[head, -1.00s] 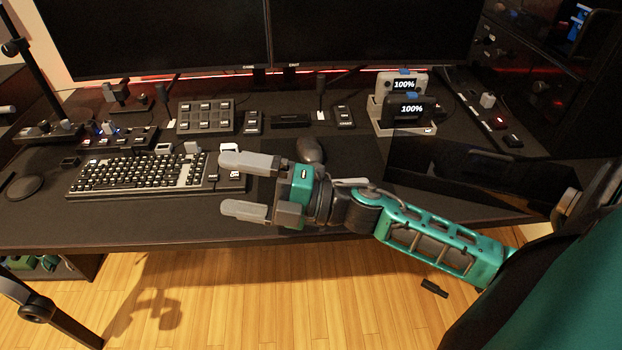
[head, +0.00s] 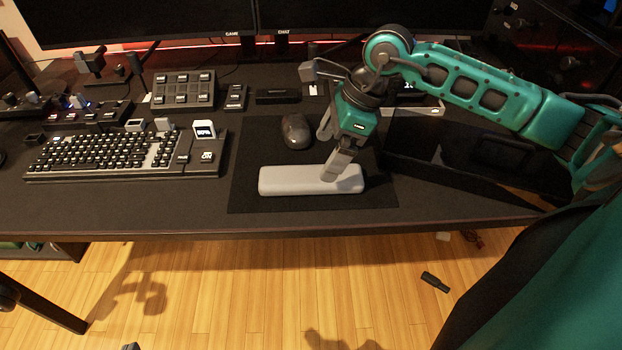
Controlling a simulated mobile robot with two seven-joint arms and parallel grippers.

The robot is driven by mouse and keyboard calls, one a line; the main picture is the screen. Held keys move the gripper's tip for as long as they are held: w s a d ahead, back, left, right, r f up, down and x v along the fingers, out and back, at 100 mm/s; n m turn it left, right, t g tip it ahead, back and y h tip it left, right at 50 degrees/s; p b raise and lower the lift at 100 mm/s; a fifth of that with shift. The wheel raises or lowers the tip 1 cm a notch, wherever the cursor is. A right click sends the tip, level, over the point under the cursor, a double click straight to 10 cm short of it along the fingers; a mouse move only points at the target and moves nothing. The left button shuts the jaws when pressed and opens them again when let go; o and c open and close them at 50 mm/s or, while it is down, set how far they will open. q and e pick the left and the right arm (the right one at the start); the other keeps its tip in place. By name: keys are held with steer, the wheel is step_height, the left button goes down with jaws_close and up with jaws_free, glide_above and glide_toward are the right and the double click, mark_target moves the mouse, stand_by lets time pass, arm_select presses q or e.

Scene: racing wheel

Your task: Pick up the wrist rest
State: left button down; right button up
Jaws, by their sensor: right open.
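The wrist rest (head: 290,181) is a light grey, rounded bar lying flat on the front part of the dark desk mat. My right gripper (head: 328,152) reaches down over its right part and is open. One grey finger overlaps the top of the bar in the picture; the other is farther back, beyond the bar's far edge. I cannot tell whether the near finger touches the bar. A small part of the bar is hidden behind that finger. My left gripper is not in view.
A dark mouse (head: 296,131) sits on the mat (head: 245,150) just behind the bar. A keyboard (head: 105,153) stands to the left. A dark panel (head: 470,170) lies to the right. The desk's front edge is close, with clear room before the bar.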

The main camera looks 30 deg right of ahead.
mark_target(312, 174)
steer(key=x, duration=0.6)
steer(key=shift+a+f+b, duration=0.2)
steer(key=shift+a+b, duration=0.05)
steer(key=shift+b, duration=0.15)
steer(key=c, duration=1.2)
